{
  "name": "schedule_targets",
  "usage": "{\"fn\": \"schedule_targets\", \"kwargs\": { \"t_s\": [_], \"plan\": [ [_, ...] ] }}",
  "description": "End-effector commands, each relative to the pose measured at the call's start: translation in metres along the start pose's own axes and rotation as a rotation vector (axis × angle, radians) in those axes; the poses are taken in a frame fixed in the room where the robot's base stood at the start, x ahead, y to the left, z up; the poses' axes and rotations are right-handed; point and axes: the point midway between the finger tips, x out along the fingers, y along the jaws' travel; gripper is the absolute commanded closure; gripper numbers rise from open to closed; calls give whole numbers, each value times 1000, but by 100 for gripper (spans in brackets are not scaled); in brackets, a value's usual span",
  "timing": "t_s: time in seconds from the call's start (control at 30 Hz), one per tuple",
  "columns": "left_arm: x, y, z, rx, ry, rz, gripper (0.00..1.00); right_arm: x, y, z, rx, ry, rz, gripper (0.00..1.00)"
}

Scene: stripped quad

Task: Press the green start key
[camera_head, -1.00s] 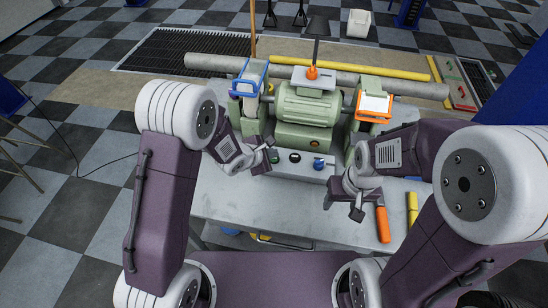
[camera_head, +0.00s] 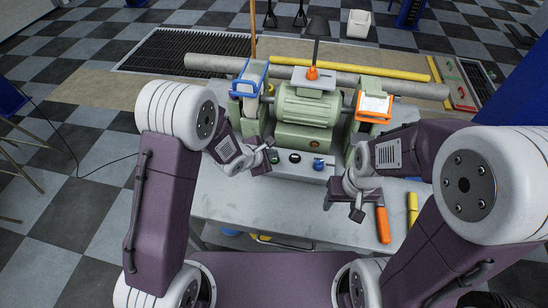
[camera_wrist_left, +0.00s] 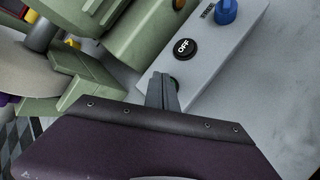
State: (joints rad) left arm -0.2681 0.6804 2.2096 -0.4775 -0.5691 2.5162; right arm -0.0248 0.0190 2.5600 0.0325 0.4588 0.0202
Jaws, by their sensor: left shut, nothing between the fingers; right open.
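The green start key (camera_wrist_left: 174,84) shows only as a sliver beside my left fingertips in the left wrist view. In the head view the key (camera_head: 275,156) sits at the left end of the grey control panel (camera_head: 290,170), on the front of the green grinder (camera_head: 306,108). My left gripper (camera_head: 271,143) is shut and empty, with its tips (camera_wrist_left: 163,85) right at the key. I cannot tell whether they touch it. My right gripper (camera_head: 343,207) is open and empty over the front right of the bench.
An orange-handled tool (camera_head: 383,224) and a yellow one (camera_head: 413,208) lie at the right of the bench (camera_head: 260,208). The bench front is mostly clear.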

Motion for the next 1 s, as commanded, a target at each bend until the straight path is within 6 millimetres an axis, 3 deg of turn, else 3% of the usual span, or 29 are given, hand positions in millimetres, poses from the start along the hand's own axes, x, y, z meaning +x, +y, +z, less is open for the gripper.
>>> {"fn": "schedule_targets", "kwargs": {
  "t_s": [1.0],
  "plan": [
    [6, -4, -5, 0, 0, 0, 100, 0, 0, 0, 0, 0, 0, 43]
  ]
}}
